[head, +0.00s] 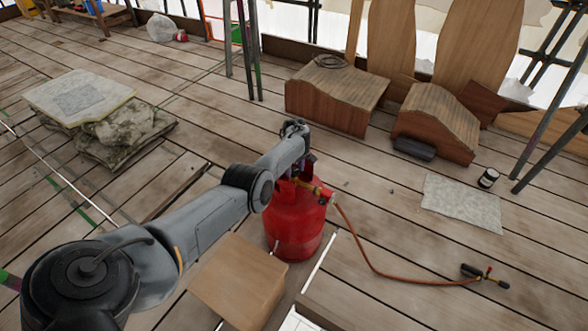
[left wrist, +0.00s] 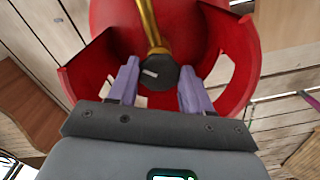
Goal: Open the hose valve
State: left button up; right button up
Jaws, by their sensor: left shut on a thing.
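A red gas cylinder (head: 294,225) stands upright on the plank floor in the head view. Its red collar (left wrist: 105,30) surrounds the top in the left wrist view. The hose valve shows there as a black round knob with a white mark (left wrist: 158,73), at the end of a brass stem (left wrist: 149,22). My left gripper (left wrist: 159,68) reaches into the collar with its purple fingers on either side of the knob, shut on it. In the head view my left gripper (head: 306,168) is above the cylinder top, and the knob is hidden. My right gripper is not in view.
An orange-red hose (head: 365,255) runs from the cylinder to a torch (head: 484,275) on the floor. A wooden box (head: 238,280) stands close in front. Curved wooden pieces (head: 335,95) stand behind; a grey sheet (head: 461,203) and a can (head: 488,178) lie right.

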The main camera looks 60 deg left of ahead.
aim_at(294, 171)
pick_arm(q)
jog(key=shift+n, duration=1.2)
jog(key=o, duration=1)
jog(key=shift+o, duration=0.2)
notch_tip(294, 171, up, 11)
jog(key=p, duration=0.7)
jog(key=shift+f, duration=0.1)
jog(key=shift+a, duration=0.1)
